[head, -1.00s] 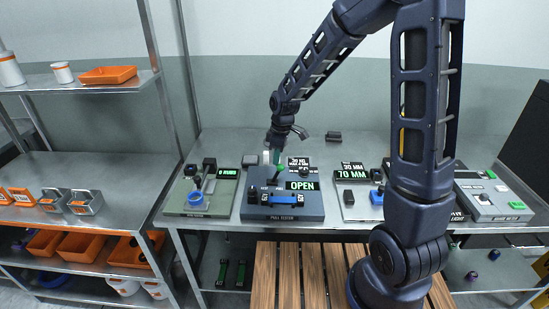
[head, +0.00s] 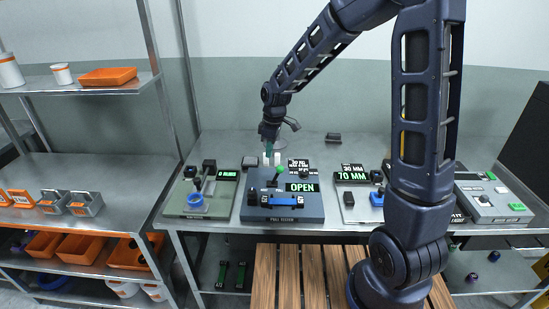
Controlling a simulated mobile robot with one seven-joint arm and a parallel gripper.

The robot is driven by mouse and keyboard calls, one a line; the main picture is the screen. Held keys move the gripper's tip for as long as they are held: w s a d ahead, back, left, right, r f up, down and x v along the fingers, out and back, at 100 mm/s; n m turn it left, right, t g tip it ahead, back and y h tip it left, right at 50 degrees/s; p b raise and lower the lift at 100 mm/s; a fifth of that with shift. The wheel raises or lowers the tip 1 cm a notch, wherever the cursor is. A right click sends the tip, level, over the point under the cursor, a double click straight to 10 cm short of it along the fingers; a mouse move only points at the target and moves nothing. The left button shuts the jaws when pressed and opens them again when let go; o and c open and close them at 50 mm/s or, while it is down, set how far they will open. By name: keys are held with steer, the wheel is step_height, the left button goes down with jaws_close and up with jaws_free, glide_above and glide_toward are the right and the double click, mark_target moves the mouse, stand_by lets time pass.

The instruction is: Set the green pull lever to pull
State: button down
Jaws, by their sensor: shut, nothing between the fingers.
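The green pull lever (head: 278,170) has a round green knob on a stem. It stands on the dark blue-grey station (head: 254,205) on the bench, behind a blue bar. My gripper (head: 271,159) points down above and slightly behind the lever. It is shut and empty. A small gap shows between it and the green knob in the picture, though the depth is hard to judge. The lever's base is partly hidden by the blue bar (head: 285,199).
A green-grey station (head: 180,204) with a blue ring stands close on the left. A pale station (head: 355,208) with a 70 MM display stands to the right. My arm hides part of the bench's right side. The bench behind the stations is mostly clear.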

steer(key=d+r, duration=0.3)
steer(key=r, duration=0.5)
steer(key=shift+w+r, duration=0.2)
steer(key=shift+d, duration=0.1)
steer(key=s+d+r+m+t, duration=0.1)
steer(key=s+d+r+m, duration=0.25)
steer(key=d, duration=0.55)
steer(key=s+d+r+m+t, duration=0.25)
steer(key=d+r+m, duration=0.2)
steer(key=d, duration=0.45)
steer(key=s+d+r+m+t+h, duration=0.1)
steer(key=s+d+m, duration=0.6)
steer(key=s+d, duration=0.4)
steer(key=shift+s+d+r+m+t, duration=0.35)
steer(key=shift+s+d+r+m, duration=0.05)
steer(key=shift+s, duration=0.05)
steer(key=shift+w, duration=0.1)
